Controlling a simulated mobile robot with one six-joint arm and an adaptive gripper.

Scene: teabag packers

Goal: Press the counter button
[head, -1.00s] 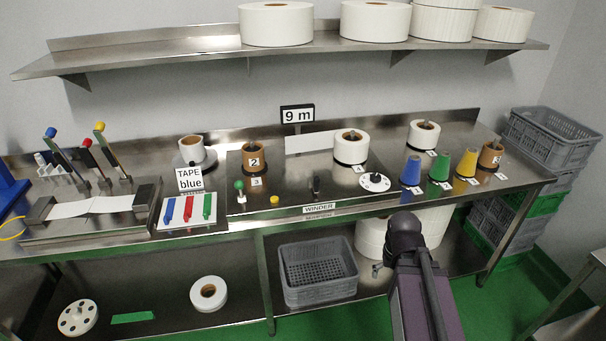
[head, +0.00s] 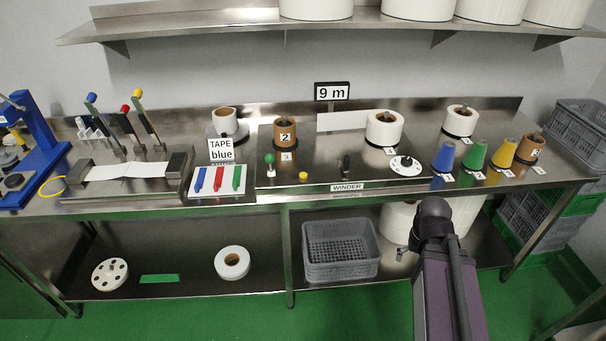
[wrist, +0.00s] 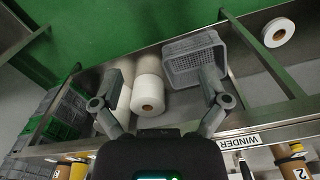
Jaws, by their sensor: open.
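A small yellow button (head: 303,176) sits on the steel winder panel (head: 325,172) in the head view, near its front edge. It is left of a black lever (head: 346,167) and right of a green-knobbed lever (head: 269,160); no label names it as the counter button. My gripper (wrist: 162,78) is open and empty in the wrist view, its two fingers spread wide. Below it are the lower shelf and the floor, so it is in front of the bench and away from the button. In the head view my arm rises at lower right and hides part of the bench front.
The bench holds a "9 m" sign (head: 332,91), white rolls, coloured cones (head: 474,155), a white dial (head: 406,166) and a tape board (head: 217,180). A grey crate (head: 340,252) stands on the lower shelf. The green floor in front is open.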

